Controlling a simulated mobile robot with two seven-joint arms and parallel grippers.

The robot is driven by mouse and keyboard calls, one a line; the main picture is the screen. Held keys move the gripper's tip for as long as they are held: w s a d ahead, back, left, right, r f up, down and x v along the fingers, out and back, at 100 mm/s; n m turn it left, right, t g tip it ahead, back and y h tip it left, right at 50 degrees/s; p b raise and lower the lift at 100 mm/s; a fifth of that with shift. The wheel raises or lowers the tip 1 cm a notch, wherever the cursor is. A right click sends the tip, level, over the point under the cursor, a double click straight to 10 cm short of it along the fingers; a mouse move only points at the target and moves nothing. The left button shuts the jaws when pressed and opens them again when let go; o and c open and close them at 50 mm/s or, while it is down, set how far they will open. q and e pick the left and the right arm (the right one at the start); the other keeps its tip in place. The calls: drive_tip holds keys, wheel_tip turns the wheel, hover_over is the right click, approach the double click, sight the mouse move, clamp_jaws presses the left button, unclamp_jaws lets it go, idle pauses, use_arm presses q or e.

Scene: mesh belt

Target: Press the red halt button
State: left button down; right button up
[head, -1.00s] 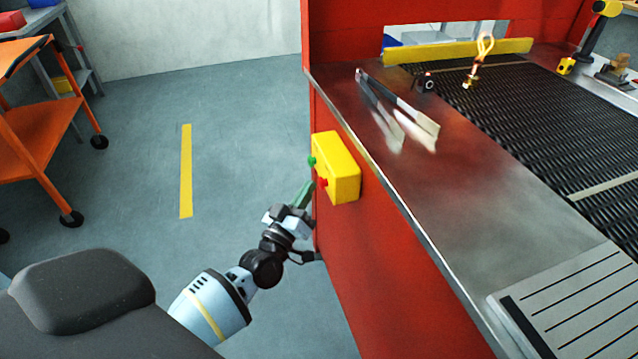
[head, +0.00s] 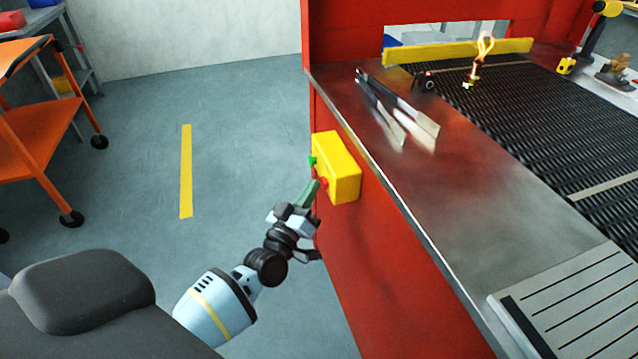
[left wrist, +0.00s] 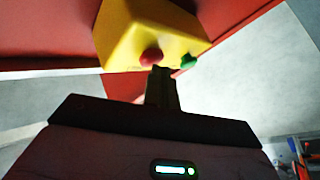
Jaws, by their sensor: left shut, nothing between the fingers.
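The yellow button box (head: 337,168) is fixed to the red side of the machine in the head view. Its red halt button (head: 323,183) sits low on the left face, and a green button (head: 312,161) sits above it. My left gripper (head: 311,190) is shut and empty, its fingertips right at the red button; I cannot tell whether they touch it. In the left wrist view the red button (left wrist: 151,57) shows just beyond the fingertips (left wrist: 160,70), with the green button (left wrist: 188,62) to the right on the yellow box (left wrist: 140,30). My right gripper is not in view.
A steel ledge (head: 440,215) runs above the box, with tongs (head: 400,110) lying on it. The black mesh belt (head: 540,110) is behind. An orange cart (head: 40,140) stands at the left. The floor between is clear.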

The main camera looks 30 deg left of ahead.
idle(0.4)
use_arm(q)
drive_tip(key=shift+s+a, duration=0.55)
drive_tip(key=shift+s, duration=0.15)
drive_tip(key=shift+s+a+p, duration=0.65)
drive_tip(key=shift+s+a, duration=1)
drive_tip(key=shift+s, duration=0.25)
